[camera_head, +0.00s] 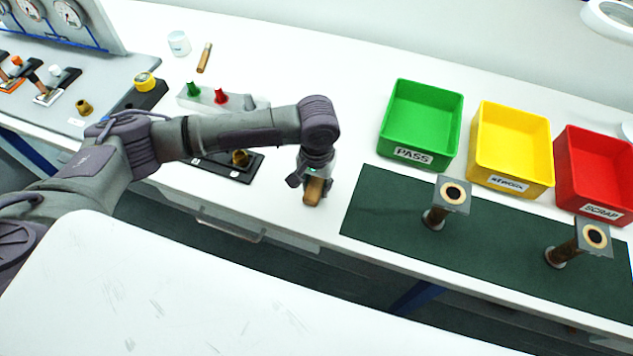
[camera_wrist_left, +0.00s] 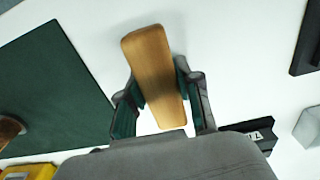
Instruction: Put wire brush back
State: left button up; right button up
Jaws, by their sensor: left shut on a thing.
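My left gripper (camera_head: 313,178) points down over the white bench, just left of the green mat. It is shut on a wooden piece (camera_head: 315,191), which I take to be the wire brush. In the left wrist view the brush's wooden body (camera_wrist_left: 152,65) stands between the two fingers of the left gripper (camera_wrist_left: 161,98), one on each side. No bristles show. I cannot tell whether the brush touches the bench. My right gripper is in neither view.
The dark green mat (camera_head: 375,215) bears two brown posts with grey square tops (camera_head: 453,194) (camera_head: 594,237). Behind are green (camera_head: 388,135), yellow (camera_head: 515,178) and red (camera_head: 570,190) bins. Left are a black holder (camera_head: 215,166), a grey block with coloured knobs (camera_head: 205,100) and a wooden stick (camera_head: 205,58).

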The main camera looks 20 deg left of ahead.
aim_at(317, 182)
pick_arm(q)
jog(key=shift+f, duration=0.1)
jog(key=o, duration=1)
notch_tip(317, 182, up, 12)
jog(key=shift+f+b, duration=0.2)
jog(key=shift+b, duration=0.8)
jog(key=shift+r, duration=0.4)
jog(key=shift+f, duration=0.1)
